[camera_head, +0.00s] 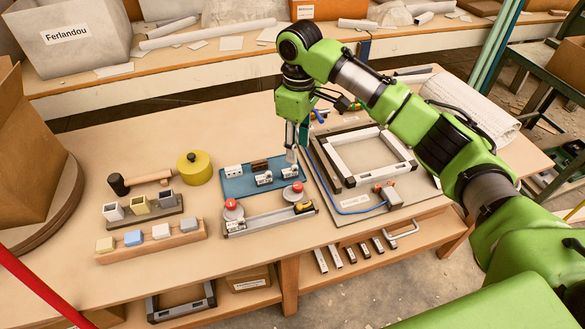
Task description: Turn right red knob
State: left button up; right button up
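My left gripper is not in view.
Small blocks stand on the blue plate. A square metal frame (338,163) lies on a board to the right, with a blue cable. Bare tabletop lies at the front left.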

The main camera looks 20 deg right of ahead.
aim_at(298, 185)
jog(key=f, duration=0.1)
jog(key=s+f, duration=0.1)
jog(key=f, duration=0.2)
jog(key=shift+s+f+p, duration=0.3)
jog(key=shift+f+p, duration=0.05)
jog(key=shift+f, duration=0.05)
jog(key=f, duration=0.4)
jog(key=shift+w, duration=0.25)
notch_tip(298, 185, down, 3)
jog(key=shift+f+p, duration=0.2)
jog(key=shift+p, duration=0.15)
jog(key=shift+f, duration=0.5)
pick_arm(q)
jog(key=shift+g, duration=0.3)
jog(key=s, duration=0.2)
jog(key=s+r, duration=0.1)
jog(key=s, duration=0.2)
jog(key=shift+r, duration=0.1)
pick_arm(e)
grip_shut()
